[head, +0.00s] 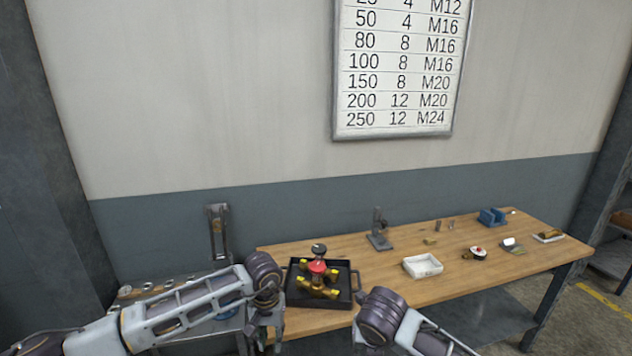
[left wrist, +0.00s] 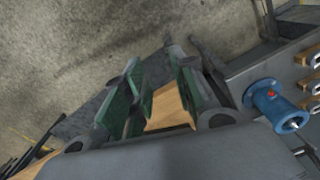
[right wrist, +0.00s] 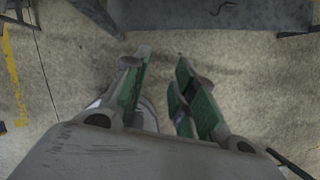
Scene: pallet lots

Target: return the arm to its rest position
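My left gripper (head: 264,325) hangs pointing down at the left end of the wooden table, left of the black tray. In the left wrist view its two green-padded fingers (left wrist: 156,62) stand apart, with no object held between them. My right gripper (head: 362,343) is low in front of the table's front edge and partly cut off by the frame. In the right wrist view its fingers (right wrist: 163,58) are apart and empty, with bare floor beyond them.
A black tray (head: 354,283) holds a red and yellow valve (head: 317,268). The wooden table (head: 390,285) also carries a white tray (head: 422,266), a grey stand (head: 379,232) and a blue vise (head: 492,217). A blue flanged part (left wrist: 278,106) lies on a grey surface beside my left gripper.

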